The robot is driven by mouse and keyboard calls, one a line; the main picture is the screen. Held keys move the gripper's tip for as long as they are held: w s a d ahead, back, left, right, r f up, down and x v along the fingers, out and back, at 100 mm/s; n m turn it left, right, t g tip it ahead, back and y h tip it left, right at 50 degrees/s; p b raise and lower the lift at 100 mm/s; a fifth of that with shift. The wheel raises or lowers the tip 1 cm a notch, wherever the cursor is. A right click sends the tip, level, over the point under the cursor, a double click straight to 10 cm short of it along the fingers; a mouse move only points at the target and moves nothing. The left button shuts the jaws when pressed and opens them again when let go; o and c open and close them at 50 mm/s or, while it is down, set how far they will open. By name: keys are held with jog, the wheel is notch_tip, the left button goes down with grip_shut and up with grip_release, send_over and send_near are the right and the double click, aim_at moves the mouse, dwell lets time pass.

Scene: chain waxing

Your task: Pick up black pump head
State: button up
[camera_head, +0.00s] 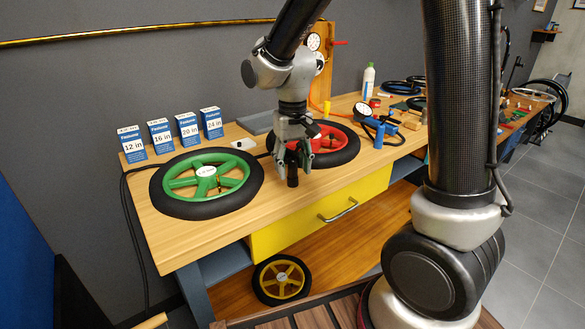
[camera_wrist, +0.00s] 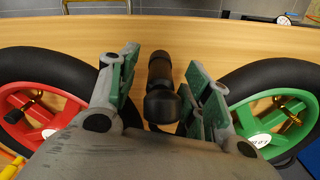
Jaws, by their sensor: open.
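The black pump head (camera_head: 292,179) is a small dark cylinder with a rounded, bulb-like end. In the head view it shows just below my gripper (camera_head: 294,160), by the front of the workbench between the green and red wheels. In the wrist view the pump head (camera_wrist: 161,88) lies between the two fingers of my gripper (camera_wrist: 160,74), with a gap on each side. My gripper is open and points down. I cannot tell whether the pump head stands or lies.
The green wheel (camera_head: 178,184) and red wheel (camera_head: 340,132) lie flat on either side, both with black tyres. Blue size boxes (camera_head: 188,130) stand behind. A blue pump (camera_head: 380,133) with a gauge is to the right. A yellow drawer (camera_head: 290,228) is below; bare wood (camera_head: 228,229) lies in front.

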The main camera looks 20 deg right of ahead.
jog(key=shift+c, duration=0.2)
grip_shut()
